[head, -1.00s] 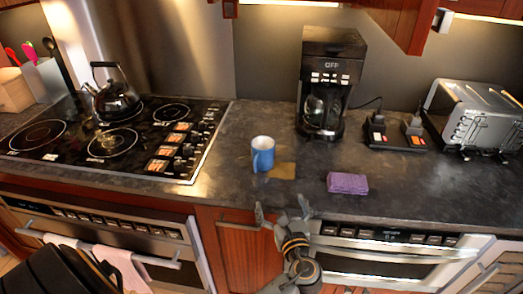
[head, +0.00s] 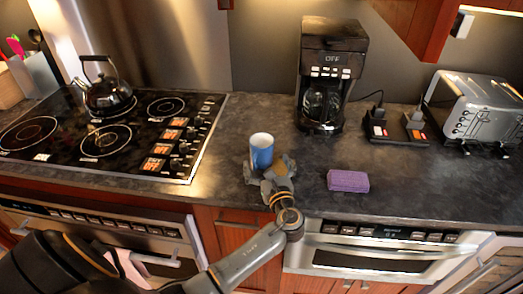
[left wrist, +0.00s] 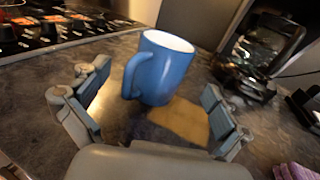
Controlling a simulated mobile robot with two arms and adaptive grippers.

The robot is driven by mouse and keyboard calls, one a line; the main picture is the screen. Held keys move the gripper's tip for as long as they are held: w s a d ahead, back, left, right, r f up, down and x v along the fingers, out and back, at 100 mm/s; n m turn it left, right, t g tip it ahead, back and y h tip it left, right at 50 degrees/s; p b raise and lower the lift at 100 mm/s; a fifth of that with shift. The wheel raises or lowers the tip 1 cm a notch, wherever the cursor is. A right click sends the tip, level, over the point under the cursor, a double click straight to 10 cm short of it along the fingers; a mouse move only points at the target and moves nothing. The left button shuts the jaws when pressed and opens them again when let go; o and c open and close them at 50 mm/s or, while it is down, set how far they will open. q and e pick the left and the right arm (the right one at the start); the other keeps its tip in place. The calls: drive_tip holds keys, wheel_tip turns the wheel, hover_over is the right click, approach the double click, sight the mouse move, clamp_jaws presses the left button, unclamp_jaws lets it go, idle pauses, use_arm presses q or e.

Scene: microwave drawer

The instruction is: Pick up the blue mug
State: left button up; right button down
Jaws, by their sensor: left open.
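The blue mug (head: 261,151) with a white inside stands upright on the dark counter (head: 225,170), right of the stove. In the left wrist view the mug (left wrist: 163,68) is just ahead of my fingers, with its handle toward the left. My left gripper (head: 267,172) is at the near side of the mug, low over the counter. In the left wrist view the left gripper (left wrist: 155,110) is open, with one finger on each side and the mug beyond and between them. My right gripper is not in view.
A purple sponge (head: 348,181) lies right of my gripper. A coffee maker (head: 328,80) stands behind, with a toaster (head: 480,108) at the right. The stove (head: 110,135) with a kettle (head: 108,93) is at the left. A flat tan piece (left wrist: 182,120) lies beside the mug.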

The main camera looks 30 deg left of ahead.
sight(265, 154)
use_arm(q)
drive_tip(key=x, duration=0.2)
drive_tip(key=p+x, duration=0.1)
drive_tip(key=x, duration=0.1)
drive_tip(key=shift+w+r, duration=0.15)
drive_tip(key=shift+w, duration=0.25)
drive_tip(key=shift+w+a, duration=0.15)
drive_tip(key=shift+a, duration=0.05)
drive_tip(key=shift+c, duration=0.8)
drive_tip(key=c, duration=1.5)
drive_tip(key=shift+c, duration=0.3)
drive_tip(key=shift+r, duration=0.1)
